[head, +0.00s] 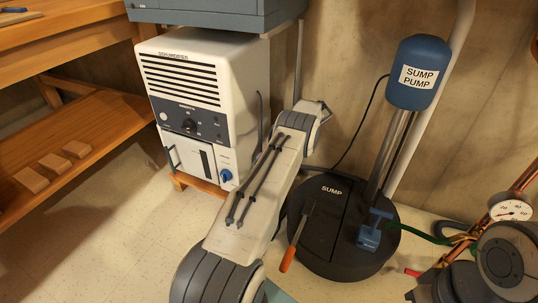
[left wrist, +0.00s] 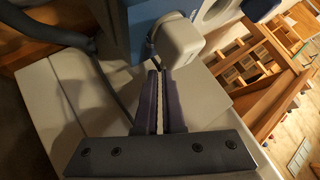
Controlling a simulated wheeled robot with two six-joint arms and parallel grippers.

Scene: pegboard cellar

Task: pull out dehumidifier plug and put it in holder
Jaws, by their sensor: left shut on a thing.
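The white dehumidifier (head: 250,75) stands left of centre in the head view, with dark front slats and a dial. My left arm reaches up past its right side. My left gripper (left wrist: 162,76) is seen from the left wrist, its dark fingers close together. A pale grey plug-like block (left wrist: 180,40) is at the fingertips, against a blue box (left wrist: 118,18); the fingers are shut on it, though the contact is partly hidden. A dark cord (left wrist: 75,42) curves in from the left. In the head view the plug is hidden. I cannot make out a holder for certain.
A black sump lid (head: 325,225) with an orange-handled tool (head: 288,260) lies right of my arm. The blue sump pump (head: 420,70) rises behind it. A wooden shelf (head: 80,125) is at left. Pipes and a gauge (head: 511,210) are at right. Open floor lies at lower left.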

